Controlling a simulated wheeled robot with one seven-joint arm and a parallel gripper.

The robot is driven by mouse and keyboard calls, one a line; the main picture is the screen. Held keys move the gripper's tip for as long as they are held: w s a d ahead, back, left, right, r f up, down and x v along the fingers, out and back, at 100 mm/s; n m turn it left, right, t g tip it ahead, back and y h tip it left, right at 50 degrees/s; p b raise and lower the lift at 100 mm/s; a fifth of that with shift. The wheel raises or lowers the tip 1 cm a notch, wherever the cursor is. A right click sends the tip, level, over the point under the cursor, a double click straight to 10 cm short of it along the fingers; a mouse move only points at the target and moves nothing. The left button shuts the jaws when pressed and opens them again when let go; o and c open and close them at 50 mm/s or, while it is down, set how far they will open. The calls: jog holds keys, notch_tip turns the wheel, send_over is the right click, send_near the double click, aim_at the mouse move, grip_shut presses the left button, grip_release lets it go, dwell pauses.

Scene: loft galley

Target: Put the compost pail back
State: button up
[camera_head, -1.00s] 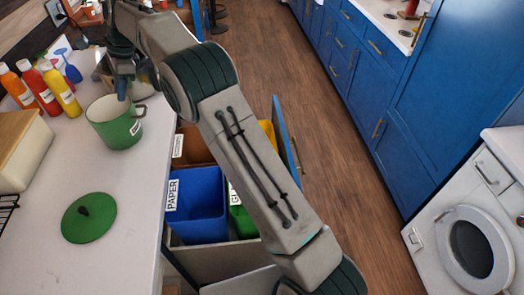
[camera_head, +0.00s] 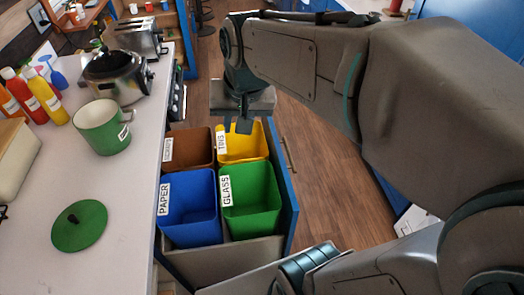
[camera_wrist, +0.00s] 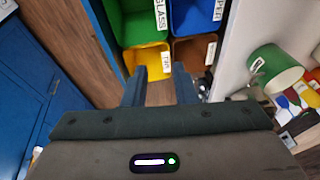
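The green pail (camera_head: 101,130), with a white label and a side handle, stands upright and lidless on the white counter. I take it for the compost pail; its label is too small to read. It also shows in the wrist view (camera_wrist: 277,72). A round green lid (camera_head: 79,226) with a dark knob lies on the counter nearer me. My gripper (camera_head: 243,122) hangs over the far end of the open bin drawer (camera_head: 287,190), right of the pail and apart from it. In the wrist view its two fingers (camera_wrist: 159,88) are spread with nothing between them.
The drawer holds a blue PAPER bin (camera_head: 188,210), a green GLASS bin (camera_head: 250,203), a yellow TINS bin (camera_head: 243,150) and a brown bin (camera_head: 188,150). A silver pot (camera_head: 112,80) and several bottles (camera_head: 45,95) stand beyond the pail.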

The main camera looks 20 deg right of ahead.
jog(key=s+d+f+n, duration=0.2)
jog(key=s+d+f, duration=0.1)
jog(key=s, duration=0.5)
jog(key=shift+f+n+t+h, duration=0.3)
jog(key=shift+f+n+h, duration=0.1)
jog(key=shift+f, duration=0.5)
